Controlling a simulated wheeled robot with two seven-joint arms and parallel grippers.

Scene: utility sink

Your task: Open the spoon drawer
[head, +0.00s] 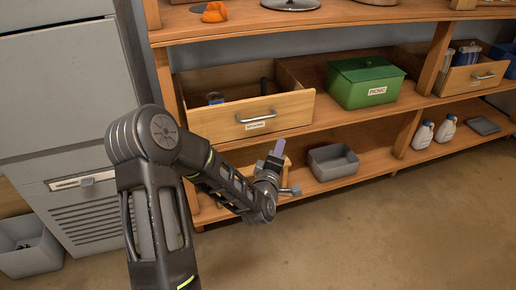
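A wooden drawer (290,108) with a grey bar handle (257,117) and a small white label sits on the middle shelf at left. The label is too small to read surely. Its top is uncovered and its interior shows, with a blue item (215,98) and a dark item inside. The drawer front stands near the shelf's front edge; how far it is pulled out I cannot tell. My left gripper (279,170) is below and slightly right of the handle, apart from it. A pale purple piece shows at its tip; its finger opening is unclear. My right gripper is out of view.
A green box (367,82) labelled PICNIC stands right of the drawer. Another drawer (474,77) with a handle is at far right. A grey bin (333,162) and white bottles (435,131) are on the bottom shelf. Floor in front is clear.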

